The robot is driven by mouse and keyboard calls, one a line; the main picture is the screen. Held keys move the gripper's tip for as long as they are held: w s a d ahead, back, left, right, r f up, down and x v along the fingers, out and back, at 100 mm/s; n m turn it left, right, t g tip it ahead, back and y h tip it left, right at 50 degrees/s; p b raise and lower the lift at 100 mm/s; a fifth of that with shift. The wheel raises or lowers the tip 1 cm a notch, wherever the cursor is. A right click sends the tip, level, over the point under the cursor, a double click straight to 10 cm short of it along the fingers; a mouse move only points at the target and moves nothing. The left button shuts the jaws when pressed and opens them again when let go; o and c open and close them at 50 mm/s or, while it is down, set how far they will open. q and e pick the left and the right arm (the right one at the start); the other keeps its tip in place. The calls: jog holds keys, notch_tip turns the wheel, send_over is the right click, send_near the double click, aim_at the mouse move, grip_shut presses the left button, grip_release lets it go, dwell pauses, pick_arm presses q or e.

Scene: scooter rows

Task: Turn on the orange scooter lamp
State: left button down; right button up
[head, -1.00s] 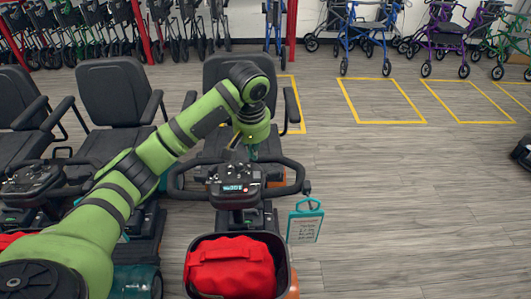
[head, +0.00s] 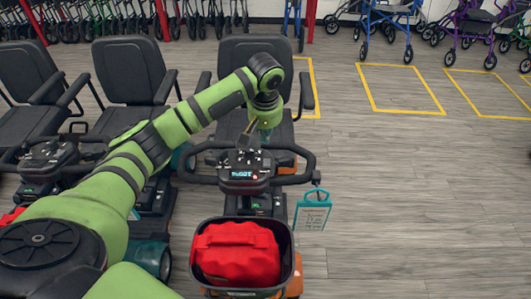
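The orange scooter shows orange body parts beside its basket (head: 294,287) and near its seat. Its black tiller console (head: 245,174) has a small lit display and stands between looped handlebars. I cannot make out which control on it is the lamp switch. My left gripper (head: 246,137) points down over the far edge of the console, close to it. Its fingers are small and dark against the console, so I cannot tell whether they are open or shut, or whether they touch it. My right gripper is not in view.
A red bag (head: 237,254) fills the front basket. A teal-framed tag (head: 312,211) hangs from the right handlebar. Other scooters with black seats (head: 131,72) stand close on the left. Rollators (head: 385,25) line the back. The wood-look floor at right is clear.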

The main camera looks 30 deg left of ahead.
aim_at(266, 162)
pick_arm(q)
notch_tip(266, 162, down, 7)
jog(key=shift+f+p, duration=0.1)
jog(key=shift+p, duration=0.95)
jog(key=shift+s+f, duration=0.15)
jog(key=shift+f, duration=0.4)
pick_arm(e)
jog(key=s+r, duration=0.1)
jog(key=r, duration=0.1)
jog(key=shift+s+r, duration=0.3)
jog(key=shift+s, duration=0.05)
pick_arm(q)
jog(key=shift+d, duration=0.1)
